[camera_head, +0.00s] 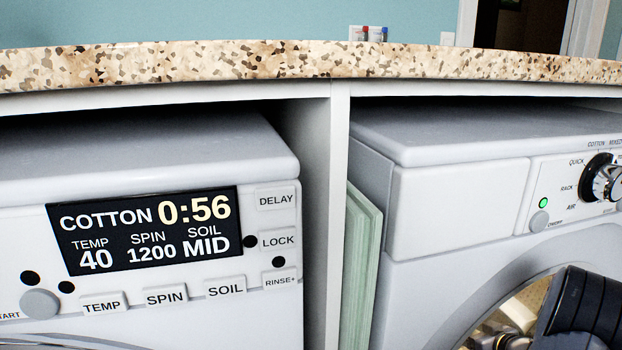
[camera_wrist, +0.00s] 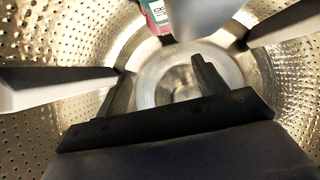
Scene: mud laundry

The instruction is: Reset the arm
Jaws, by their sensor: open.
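In the wrist view, my gripper (camera_wrist: 161,68) is inside a perforated metal drum (camera_wrist: 28,130). Its two dark fingers are spread apart with nothing between them. The drum's round back plate shows beyond the fingers. In the head view, my dark arm (camera_head: 590,308) is at the lower right, in front of the round opening of the right machine (camera_head: 455,205). My fingers cannot be made out clearly in that view.
Drum paddles stick inward at left (camera_wrist: 50,88), right (camera_wrist: 290,22) and top (camera_wrist: 197,15). A small pink and green item (camera_wrist: 157,16) is at the drum's top. The left washer (camera_head: 130,155) shows "COTTON 0:56". A speckled countertop (camera_head: 250,62) spans both machines.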

